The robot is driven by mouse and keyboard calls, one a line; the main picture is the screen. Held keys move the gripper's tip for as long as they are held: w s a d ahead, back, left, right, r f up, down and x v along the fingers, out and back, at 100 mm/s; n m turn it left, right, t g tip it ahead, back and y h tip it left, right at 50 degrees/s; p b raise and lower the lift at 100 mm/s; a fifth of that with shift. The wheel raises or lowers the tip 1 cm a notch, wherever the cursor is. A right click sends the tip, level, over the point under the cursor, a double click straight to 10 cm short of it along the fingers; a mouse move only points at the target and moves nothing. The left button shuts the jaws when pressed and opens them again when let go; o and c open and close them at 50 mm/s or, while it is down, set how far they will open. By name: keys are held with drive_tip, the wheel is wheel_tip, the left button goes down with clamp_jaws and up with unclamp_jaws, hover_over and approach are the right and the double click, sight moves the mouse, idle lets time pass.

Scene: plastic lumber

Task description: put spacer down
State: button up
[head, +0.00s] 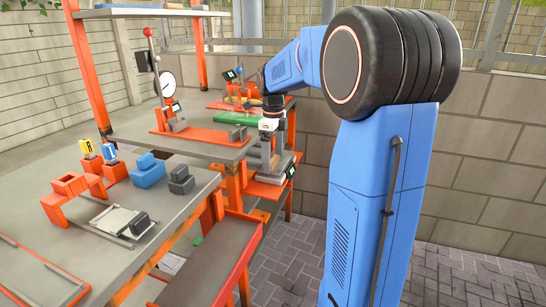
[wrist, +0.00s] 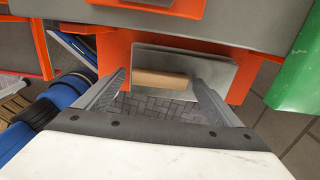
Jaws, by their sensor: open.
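A short tan block, which looks like the spacer (wrist: 160,78), lies in the wrist view on a grey plate (wrist: 212,72) on an orange stand. My gripper (wrist: 160,84) is open, with one grey finger to the left of the block and the other to its right. Gaps show between the fingers and the block's ends; I cannot tell the height between them. In the head view my gripper (head: 269,126) points down over the orange stand at the far side of the benches. The block cannot be made out there.
A bench (head: 160,215) at the left holds orange, blue and grey parts. A dial gauge stand (head: 166,84) stands on the bench behind it. An orange-edged tray (head: 215,255) is in front. A green piece (wrist: 300,65) is at the right of the wrist view. Paved floor is open at the right.

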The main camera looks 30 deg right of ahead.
sight(273, 160)
wheel_tip(273, 160, up, 12)
drive_tip(key=s+a+n+t, duration=0.1)
drive_tip(key=s+a+n, duration=0.5)
drive_tip(key=s, duration=0.1)
drive_tip(key=s+a+f+n+t, duration=0.2)
drive_tip(key=s+a+f+n, duration=0.3)
drive_tip(key=s+f+n, duration=0.3)
drive_tip(key=s+a+f+n+t, duration=0.1)
drive_tip(key=s+a+f+n, duration=0.3)
drive_tip(key=s+f+n, duration=0.4)
drive_tip(key=s+n, duration=0.6)
drive_tip(key=s, duration=0.1)
drive_tip(key=shift+a+f+t, duration=0.2)
drive_tip(key=shift+a+t, duration=0.2)
drive_tip(key=shift+s, duration=0.1)
